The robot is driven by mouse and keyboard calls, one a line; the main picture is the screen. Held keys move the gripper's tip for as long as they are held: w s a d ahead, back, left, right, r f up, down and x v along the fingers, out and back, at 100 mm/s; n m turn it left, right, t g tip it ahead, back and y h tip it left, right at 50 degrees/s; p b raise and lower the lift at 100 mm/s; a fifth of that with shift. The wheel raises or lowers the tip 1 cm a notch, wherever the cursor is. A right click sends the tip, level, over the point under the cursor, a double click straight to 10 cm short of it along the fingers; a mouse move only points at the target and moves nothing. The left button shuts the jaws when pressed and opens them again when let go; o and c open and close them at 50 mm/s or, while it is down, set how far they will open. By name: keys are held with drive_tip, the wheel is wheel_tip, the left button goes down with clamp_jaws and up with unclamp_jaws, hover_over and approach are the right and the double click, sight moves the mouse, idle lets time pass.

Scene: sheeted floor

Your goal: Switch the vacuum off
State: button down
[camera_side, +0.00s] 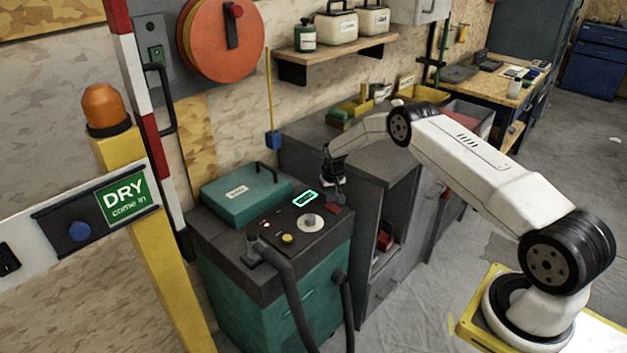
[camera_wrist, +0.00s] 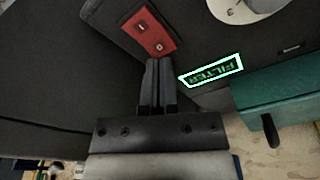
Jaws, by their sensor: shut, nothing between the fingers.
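The vacuum (camera_side: 290,312) is a teal cabinet with a dark top panel. A red rocker switch (camera_side: 333,208) sits at the right edge of that panel. In the wrist view the red switch (camera_wrist: 150,33) shows an "I" mark and an "O" mark, with the "O" end nearer my fingertips. I cannot tell which side is pressed in. My gripper (camera_wrist: 158,62) is shut and empty, its fingertips beside the "O" end; I cannot tell whether they touch it. In the side view my gripper (camera_side: 339,196) points down just above the switch, partly covering it.
A lit "FILTER" label (camera_wrist: 212,70) is beside the switch. A pale dial (camera_side: 310,221), a yellow button (camera_side: 287,238) and a hose (camera_side: 295,300) are on the vacuum. A teal case (camera_side: 240,192) lies behind the panel. A grey cabinet (camera_side: 375,185) stands close on the right.

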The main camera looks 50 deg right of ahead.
sight(330, 205)
drive_tip(key=shift+f, duration=0.9)
idle(0.8)
drive_tip(key=shift+r, duration=3.55)
drive_tip(key=shift+a+r, duration=0.1)
